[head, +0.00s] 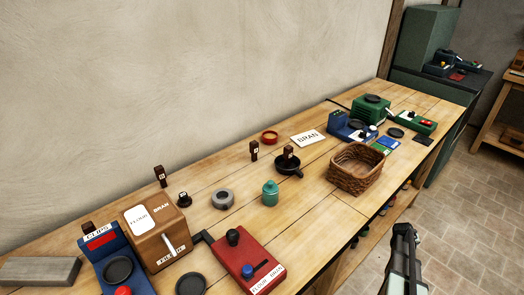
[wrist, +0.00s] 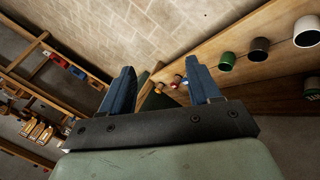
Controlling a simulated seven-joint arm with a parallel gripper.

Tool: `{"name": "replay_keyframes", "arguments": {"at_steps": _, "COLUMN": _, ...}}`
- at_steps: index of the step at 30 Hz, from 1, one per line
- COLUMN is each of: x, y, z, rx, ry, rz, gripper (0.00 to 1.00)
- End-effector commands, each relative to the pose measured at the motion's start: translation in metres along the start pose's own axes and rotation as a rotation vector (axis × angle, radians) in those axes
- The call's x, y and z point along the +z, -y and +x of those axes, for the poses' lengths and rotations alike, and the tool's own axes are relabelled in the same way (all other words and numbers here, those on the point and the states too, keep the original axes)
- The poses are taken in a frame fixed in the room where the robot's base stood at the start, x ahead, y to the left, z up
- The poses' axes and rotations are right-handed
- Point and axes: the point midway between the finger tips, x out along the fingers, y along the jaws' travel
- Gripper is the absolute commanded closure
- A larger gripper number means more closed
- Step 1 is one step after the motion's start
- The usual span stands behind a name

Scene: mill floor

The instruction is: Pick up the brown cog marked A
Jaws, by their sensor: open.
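Several small dark-brown pieces with pale marks stand on the bench in the head view. One piece (head: 160,176) is by the wall behind the brown box, one (head: 254,150) is near the middle, one (head: 288,153) is at the black pan, and one (head: 88,229) is partly hidden behind the blue device. Their marks are too small to read, so I cannot tell which is A. My gripper (head: 403,232) is off the bench's front edge at lower right, apart from all of them. In the wrist view its blue fingers (wrist: 159,66) are spread with nothing between them.
A wicker basket (head: 355,167) stands at the bench's front edge, near my gripper. A teal jar (head: 270,193), grey ring (head: 223,198), red device (head: 245,262) and brown box (head: 157,232) stand further left. Bare wood (head: 318,202) lies between basket and jar.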

Motion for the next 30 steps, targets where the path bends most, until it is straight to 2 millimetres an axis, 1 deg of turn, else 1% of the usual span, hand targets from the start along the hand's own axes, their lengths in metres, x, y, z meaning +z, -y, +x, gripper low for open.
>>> {"name": "replay_keyframes", "arguments": {"at_steps": 1, "x": -0.019, "y": -0.036, "z": 0.006, "rx": 0.040, "ry": -0.031, "rz": 0.002, "gripper": 0.38}}
{"name": "replay_keyframes", "arguments": {"at_steps": 2, "x": -0.028, "y": -0.054, "z": 0.006, "rx": 0.064, "ry": -0.050, "rz": -0.002, "gripper": 0.38}}
{"name": "replay_keyframes", "arguments": {"at_steps": 3, "x": -0.039, "y": -0.080, "z": 0.005, "rx": 0.094, "ry": -0.073, "rz": -0.005, "gripper": 0.38}}
{"name": "replay_keyframes", "arguments": {"at_steps": 5, "x": -0.056, "y": -0.116, "z": 0.003, "rx": 0.139, "ry": -0.105, "rz": -0.011, "gripper": 0.38}}
{"name": "replay_keyframes", "arguments": {"at_steps": 6, "x": -0.067, "y": -0.141, "z": 0.000, "rx": 0.170, "ry": -0.126, "rz": -0.017, "gripper": 0.38}}
{"name": "replay_keyframes", "arguments": {"at_steps": 8, "x": -0.083, "y": -0.176, "z": -0.006, "rx": 0.212, "ry": -0.155, "rz": -0.025, "gripper": 0.38}}
{"name": "replay_keyframes", "arguments": {"at_steps": 9, "x": -0.093, "y": -0.198, "z": -0.011, "rx": 0.239, "ry": -0.172, "rz": -0.030, "gripper": 0.38}}
{"name": "replay_keyframes", "arguments": {"at_steps": 11, "x": -0.109, "y": -0.230, "z": -0.021, "rx": 0.277, "ry": -0.197, "rz": -0.040, "gripper": 0.38}}
{"name": "replay_keyframes", "arguments": {"at_steps": 12, "x": -0.120, "y": -0.249, "z": -0.029, "rx": 0.300, "ry": -0.212, "rz": -0.045, "gripper": 0.38}}
{"name": "replay_keyframes", "arguments": {"at_steps": 14, "x": -0.137, "y": -0.275, "z": -0.042, "rx": 0.331, "ry": -0.232, "rz": -0.052, "gripper": 0.38}}
{"name": "replay_keyframes", "arguments": {"at_steps": 15, "x": -0.149, "y": -0.290, "z": -0.052, "rx": 0.349, "ry": -0.245, "rz": -0.057, "gripper": 0.38}}
{"name": "replay_keyframes", "arguments": {"at_steps": 17, "x": -0.168, "y": -0.309, "z": -0.069, "rx": 0.369, "ry": -0.263, "rz": -0.062, "gripper": 0.38}}
{"name": "replay_keyframes", "arguments": {"at_steps": 18, "x": -0.182, "y": -0.317, "z": -0.081, "rx": 0.378, "ry": -0.275, "rz": -0.064, "gripper": 0.38}}
{"name": "replay_keyframes", "arguments": {"at_steps": 20, "x": -0.205, "y": -0.324, "z": -0.102, "rx": 0.383, "ry": -0.292, "rz": -0.066, "gripper": 0.38}}
{"name": "replay_keyframes", "arguments": {"at_steps": 21, "x": -0.222, "y": -0.324, "z": -0.117, "rx": 0.380, "ry": -0.300, "rz": -0.066, "gripper": 0.38}}
{"name": "replay_keyframes", "arguments": {"at_steps": 23, "x": -0.249, "y": -0.316, "z": -0.142, "rx": 0.362, "ry": -0.314, "rz": -0.065, "gripper": 0.38}}
{"name": "replay_keyframes", "arguments": {"at_steps": 24, "x": -0.268, "y": -0.305, "z": -0.160, "rx": 0.342, "ry": -0.322, "rz": -0.064, "gripper": 0.38}}
{"name": "replay_keyframes", "arguments": {"at_steps": 26, "x": -0.292, "y": -0.283, "z": -0.185, "rx": 0.303, "ry": -0.330, "rz": -0.062, "gripper": 0.38}}
{"name": "replay_keyframes", "arguments": {"at_steps": 27, "x": -0.305, "y": -0.266, "z": -0.199, "rx": 0.274, "ry": -0.333, "rz": -0.063, "gripper": 0.38}}
{"name": "replay_keyframes", "arguments": {"at_steps": 29, "x": -0.324, "y": -0.240, "z": -0.221, "rx": 0.228, "ry": -0.336, "rz": -0.065, "gripper": 0.38}}
{"name": "replay_keyframes", "arguments": {"at_steps": 30, "x": -0.335, "y": -0.221, "z": -0.235, "rx": 0.197, "ry": -0.337, "rz": -0.068, "gripper": 0.38}}
